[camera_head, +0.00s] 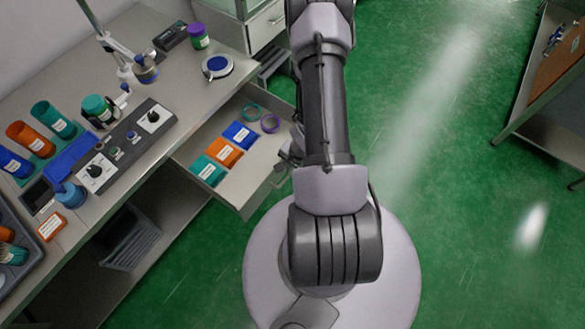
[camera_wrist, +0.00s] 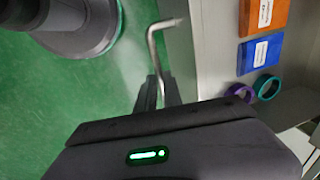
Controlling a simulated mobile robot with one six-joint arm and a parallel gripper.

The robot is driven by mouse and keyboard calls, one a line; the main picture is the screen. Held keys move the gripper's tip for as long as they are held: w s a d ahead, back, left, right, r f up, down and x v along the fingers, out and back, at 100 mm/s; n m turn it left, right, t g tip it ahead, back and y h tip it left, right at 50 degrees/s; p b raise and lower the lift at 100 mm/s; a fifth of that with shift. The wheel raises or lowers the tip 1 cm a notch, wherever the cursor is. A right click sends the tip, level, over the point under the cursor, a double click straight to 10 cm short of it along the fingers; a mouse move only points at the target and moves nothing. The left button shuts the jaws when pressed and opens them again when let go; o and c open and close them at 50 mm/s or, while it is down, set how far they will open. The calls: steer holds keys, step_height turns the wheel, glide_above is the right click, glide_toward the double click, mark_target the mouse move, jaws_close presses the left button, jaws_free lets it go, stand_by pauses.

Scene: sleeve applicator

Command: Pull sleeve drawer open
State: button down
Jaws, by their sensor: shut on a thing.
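The sleeve drawer (camera_head: 243,184) is pulled out from under the bench top in the head view. Inside lie a teal, an orange and a blue labelled sleeve pack, with a teal ring and a purple ring beside them. The drawer's edge (camera_wrist: 188,50) also shows in the wrist view. The metal bar handle (camera_wrist: 153,42) stands out from the drawer front. My gripper (camera_wrist: 158,92) is shut on the handle near its end. In the head view my arm hides most of the gripper; part of the handle (camera_head: 278,181) shows.
The bench top (camera_head: 185,95) carries a control box (camera_head: 125,150), several coloured cylinders, a round scale-like plate (camera_head: 217,67) and a jointed stand. A dark crate (camera_head: 130,240) sits on the shelf below. Green floor (camera_head: 440,130) is clear to the right, up to another table (camera_head: 545,70).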

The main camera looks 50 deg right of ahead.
steer(key=c, duration=1.5)
jaws_free()
steer(key=s+r+p, duration=0.1)
steer(key=r+p, duration=0.1)
steer(key=r, duration=0.3)
steer(key=s+r+p, duration=0.1)
steer(key=r+p, duration=0.2)
steer(key=r, duration=0.3)
steer(key=s+r+p, duration=0.1)
steer(key=r+p, duration=0.2)
steer(key=r, duration=0.3)
steer(key=shift+s+d, duration=0.15)
steer(key=shift+s, duration=0.05)
